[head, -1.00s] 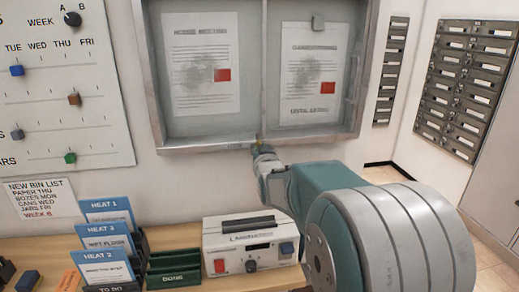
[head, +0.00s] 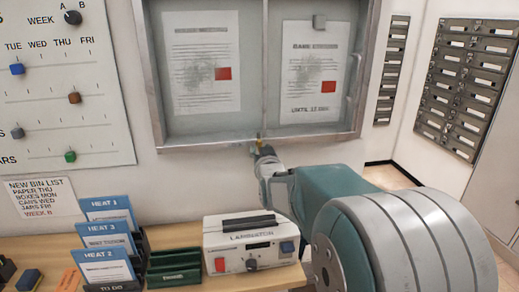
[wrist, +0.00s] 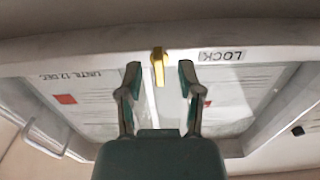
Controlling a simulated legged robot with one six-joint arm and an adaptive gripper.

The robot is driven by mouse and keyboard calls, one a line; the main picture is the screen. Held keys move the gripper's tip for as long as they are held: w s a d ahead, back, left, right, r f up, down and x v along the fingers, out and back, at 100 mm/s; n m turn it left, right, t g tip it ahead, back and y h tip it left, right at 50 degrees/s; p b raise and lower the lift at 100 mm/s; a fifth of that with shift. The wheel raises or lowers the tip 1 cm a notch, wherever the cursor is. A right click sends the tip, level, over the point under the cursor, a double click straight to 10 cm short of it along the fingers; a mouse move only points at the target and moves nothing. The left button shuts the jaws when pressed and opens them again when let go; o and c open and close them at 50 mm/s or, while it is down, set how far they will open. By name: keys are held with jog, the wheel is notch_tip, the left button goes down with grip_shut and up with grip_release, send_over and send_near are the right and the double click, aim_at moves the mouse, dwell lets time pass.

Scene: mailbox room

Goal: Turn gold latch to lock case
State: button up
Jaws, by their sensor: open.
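The gold latch (wrist: 158,66) sits on the case's lower frame and points straight across it in the wrist view. In the head view it is a tiny yellow spot (head: 259,142). A LOCK label (wrist: 222,54) appears upside down to its right in the wrist view. The case (head: 205,145) is a grey-framed wall cabinet whose doors look closed, with notices inside. My gripper (wrist: 159,68) is open, its two fingertips on either side of the latch with gaps to both. Whether the fingers reach the latch's depth is unclear. In the head view my gripper (head: 265,153) is just below the frame.
Below the case, a desk (head: 185,236) holds a white laminator (head: 251,244), green trays (head: 174,267) and blue-topped folders (head: 106,209). A slider board (head: 60,100) hangs at left. Mailboxes (head: 467,90) line the right wall. Wall space under the case is clear.

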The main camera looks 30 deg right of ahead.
jog(key=v, duration=1)
jog(key=shift+s, duration=0.25)
jog(key=shift+a, duration=0.1)
jog(key=s+a+f+n+g+y, duration=0.1)
jog(key=s+a+f+g, duration=0.2)
jog(key=s, duration=0.4)
jog(key=s+a+f+n+g+y, duration=0.1)
jog(key=s+a+f+g+y, duration=0.1)
jog(key=s+a+g, duration=0.3)
jog(key=s+a+f+n+g+y, duration=0.1)
jog(key=s+a+f+g+y, duration=0.1)
jog(key=s, duration=0.8)
jog(key=a+f+g, duration=0.1)
jog(key=a+f, duration=0.1)
jog(key=a, duration=0.1)
jog(key=shift+a+g, duration=0.3)
jog(key=shift+g, duration=0.1)
jog(key=shift+s, duration=0.15)
